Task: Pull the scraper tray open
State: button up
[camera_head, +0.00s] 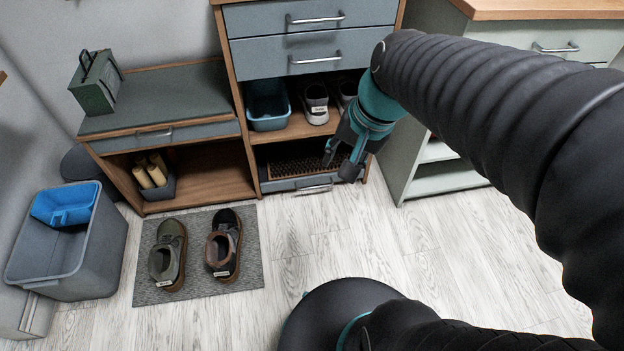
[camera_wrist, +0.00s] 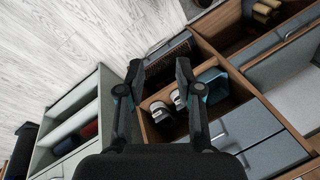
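The scraper tray (camera_head: 283,185) sits at the bottom of the tall middle cabinet, with dark brown bristles behind a grey front. Its front looks about flush with the cabinet, and a silver bar handle (camera_head: 315,188) is on it. My gripper (camera_head: 340,166) is at the right part of the tray opening, above and right of the handle. In the wrist view my gripper (camera_wrist: 159,68) has its two fingers spread, with nothing between them. The tray (camera_wrist: 168,55) shows just beyond the fingertips there. I cannot tell whether a finger touches it.
Shoes (camera_head: 315,103) and a blue bin (camera_head: 267,106) are on the shelf above the tray. A pale green cabinet (camera_head: 443,179) stands close on the right. A shoe mat (camera_head: 195,290) lies front left. Floor before the tray is clear.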

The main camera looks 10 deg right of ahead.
jog(key=w+d+f+m+y+b, duration=0.1)
jog(key=w+f+m+y+b, duration=0.65)
jog(key=w+f+m, duration=1.55)
jog(key=w+d+f+m+t+y, duration=0.1)
jog(key=d+f+m+t, duration=0.2)
jog(key=f+m, duration=0.55)
jog(key=w+d+f+m+t, duration=0.1)
jog(key=d+f+m+t, duration=0.25)
jog(key=f, duration=0.95)
jog(key=w+d+f+m+t+y, duration=0.15)
jog(key=d+f+m, duration=0.35)
jog(key=f, duration=0.5)
jog(key=shift+m+t+h, duration=0.4)
jog(key=shift+m, duration=0.1)
jog(key=x, duration=0.9)
jog(key=s+a+b+x, duration=0.1)
jog(key=x, duration=0.4)
grip_shut()
